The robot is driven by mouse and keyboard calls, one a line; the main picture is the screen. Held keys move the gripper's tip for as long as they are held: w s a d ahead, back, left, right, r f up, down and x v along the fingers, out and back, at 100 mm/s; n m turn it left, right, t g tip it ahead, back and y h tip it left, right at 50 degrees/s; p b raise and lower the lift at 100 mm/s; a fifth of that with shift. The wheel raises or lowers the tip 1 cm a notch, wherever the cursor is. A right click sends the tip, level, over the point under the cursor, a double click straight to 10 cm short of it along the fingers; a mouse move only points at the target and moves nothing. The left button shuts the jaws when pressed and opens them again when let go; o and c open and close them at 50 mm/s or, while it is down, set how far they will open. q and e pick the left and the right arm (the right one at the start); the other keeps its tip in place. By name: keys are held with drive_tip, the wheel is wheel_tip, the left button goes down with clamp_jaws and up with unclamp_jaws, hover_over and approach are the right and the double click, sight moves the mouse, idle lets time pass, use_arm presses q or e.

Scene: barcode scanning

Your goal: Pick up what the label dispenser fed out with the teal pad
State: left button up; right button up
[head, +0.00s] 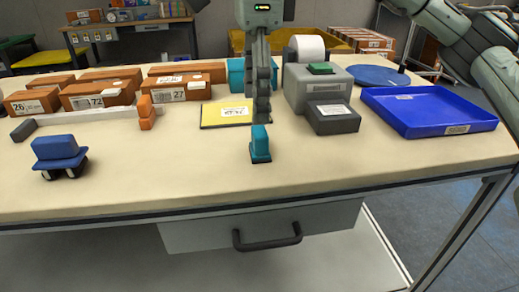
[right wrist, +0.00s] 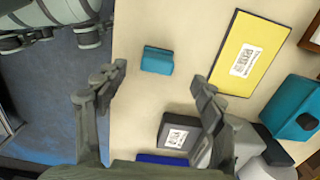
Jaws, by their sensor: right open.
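In the right wrist view the teal pad (right wrist: 157,60) lies just beyond the gap between my fingertips. My right gripper (head: 262,116) points down just behind and above it; in the wrist view the right gripper (right wrist: 158,76) is open and empty. The grey label dispenser (head: 318,88) has a white roll and green top. A white label (head: 335,110) lies on the dark grey block in front of it, also seen in the wrist view (right wrist: 175,137). My left gripper is not in view.
A yellow mailer (head: 212,117) with a label lies left of my gripper. A blue tray (head: 430,116) is at right. A blue wheeled object (head: 58,150) and several brown boxes (head: 97,95) are at left. The front centre table is otherwise clear.

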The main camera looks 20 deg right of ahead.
sight(256, 130)
wheel_tip(256, 130, down, 2)
drive_tip(key=shift+s, duration=0.15)
wheel_tip(256, 130, down, 6)
drive_tip(key=shift+r, duration=0.1)
drive_tip(key=shift+c, duration=0.6)
drive_tip(key=c, duration=1.3)
drive_tip(key=shift+r, duration=0.1)
